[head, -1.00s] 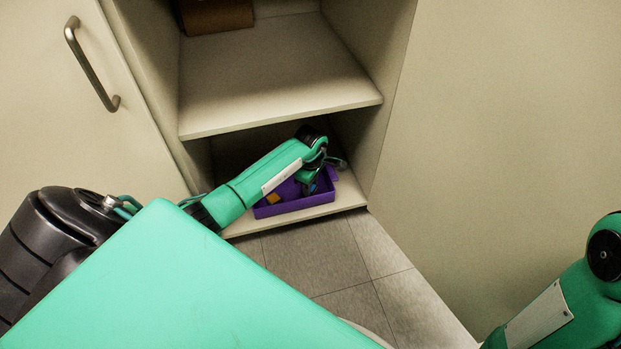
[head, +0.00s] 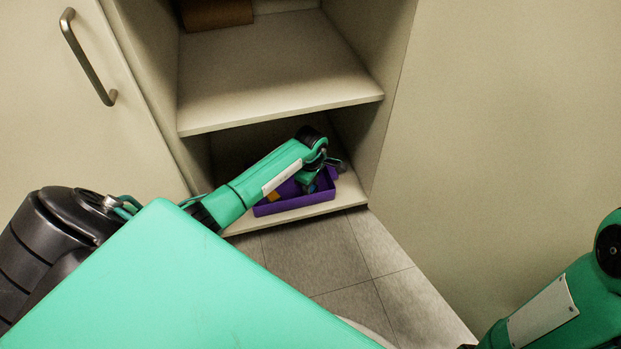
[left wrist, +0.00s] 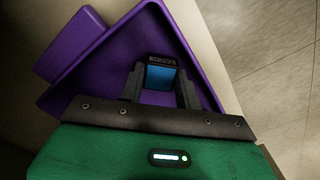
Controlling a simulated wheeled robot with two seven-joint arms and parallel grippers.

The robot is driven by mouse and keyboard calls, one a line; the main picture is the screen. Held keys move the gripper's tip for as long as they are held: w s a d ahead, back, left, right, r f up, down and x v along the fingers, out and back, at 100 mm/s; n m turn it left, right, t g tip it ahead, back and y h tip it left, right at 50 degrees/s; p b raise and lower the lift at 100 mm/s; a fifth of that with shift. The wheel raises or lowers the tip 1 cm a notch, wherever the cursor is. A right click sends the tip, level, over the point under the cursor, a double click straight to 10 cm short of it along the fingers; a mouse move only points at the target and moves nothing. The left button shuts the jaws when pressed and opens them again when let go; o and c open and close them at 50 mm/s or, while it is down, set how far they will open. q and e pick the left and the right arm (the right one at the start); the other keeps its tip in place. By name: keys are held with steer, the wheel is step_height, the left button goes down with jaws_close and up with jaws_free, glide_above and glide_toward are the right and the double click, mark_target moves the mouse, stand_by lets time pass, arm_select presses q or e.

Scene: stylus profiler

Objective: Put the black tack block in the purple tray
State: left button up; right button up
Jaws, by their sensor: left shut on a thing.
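The purple tray (head: 296,204) sits on the low shelf of the open cabinet in the head view; it also shows in the left wrist view (left wrist: 110,50). My left gripper (left wrist: 160,82) reaches into the cabinet and is shut on a small block (left wrist: 161,60) with a dark, marked top and a blue face. I take it for the black tack block. It is within the tray's outline; I cannot tell whether it touches the tray floor. In the head view my left gripper (head: 312,184) partly hides the tray. My right gripper is out of view.
A small orange-yellow thing (head: 274,196) shows at the tray's left side. The upper shelf (head: 280,85) hangs close above my left arm, with a brown box (head: 216,12) at its back. A cabinet door with a metal handle (head: 88,58) is at left.

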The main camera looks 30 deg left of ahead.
arm_select(q)
steer(key=shift+f, duration=0.25)
steer(key=o, duration=1.1)
